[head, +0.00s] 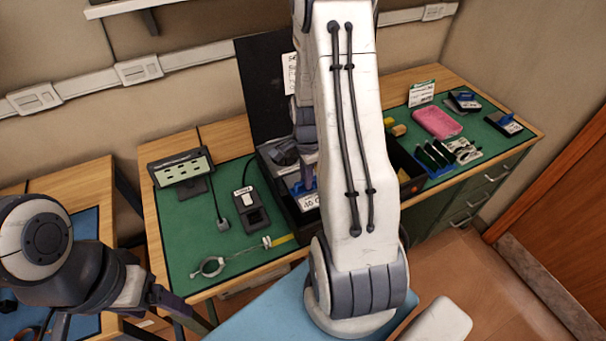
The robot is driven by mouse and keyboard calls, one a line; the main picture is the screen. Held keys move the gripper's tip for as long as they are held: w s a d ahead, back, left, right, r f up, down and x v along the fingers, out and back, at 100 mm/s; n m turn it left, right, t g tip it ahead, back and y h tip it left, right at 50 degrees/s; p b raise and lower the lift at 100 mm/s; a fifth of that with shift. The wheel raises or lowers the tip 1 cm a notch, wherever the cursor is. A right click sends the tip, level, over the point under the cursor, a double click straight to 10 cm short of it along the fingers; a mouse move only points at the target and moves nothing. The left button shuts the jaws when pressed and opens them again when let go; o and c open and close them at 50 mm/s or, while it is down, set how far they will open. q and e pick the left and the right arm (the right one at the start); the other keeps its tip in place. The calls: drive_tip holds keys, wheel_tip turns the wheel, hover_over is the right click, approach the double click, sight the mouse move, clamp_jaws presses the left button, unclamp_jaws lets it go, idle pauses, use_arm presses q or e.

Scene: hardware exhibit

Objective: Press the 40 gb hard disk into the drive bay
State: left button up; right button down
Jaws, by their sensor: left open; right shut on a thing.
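My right gripper (306,170) is mostly behind my white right arm. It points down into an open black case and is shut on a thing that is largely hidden. A blue part (299,187) and a white label reading about "40 GB" (309,202) show just below the jaws, likely the 40 gb hard disk. I cannot tell whether it touches the drive bay, which I cannot make out clearly inside the black case (283,205). My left gripper (182,310) is open and empty at the lower left, in front of the bench edge and away from the case.
A black labelled dock (250,208) stands left of the case on the green mat (183,245). A small panel on a stand (182,168) and a ring-ended tool (212,266) lie left.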

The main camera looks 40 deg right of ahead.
sight(305, 191)
drive_tip(key=shift+f+b, duration=2.4)
drive_tip(key=shift+f, duration=0.6)
drive_tip(key=shift+a, duration=0.15)
drive_tip(key=shift+f+b, duration=1)
drive_tip(key=shift+f, duration=0.7)
idle(0.8)
drive_tip(key=c, duration=0.8)
unclamp_jaws()
drive_tip(key=shift+o, duration=0.2)
drive_tip(key=o, duration=0.3)
drive_tip(key=shift+r+p, duration=0.7)
drive_tip(key=shift+r, duration=0.05)
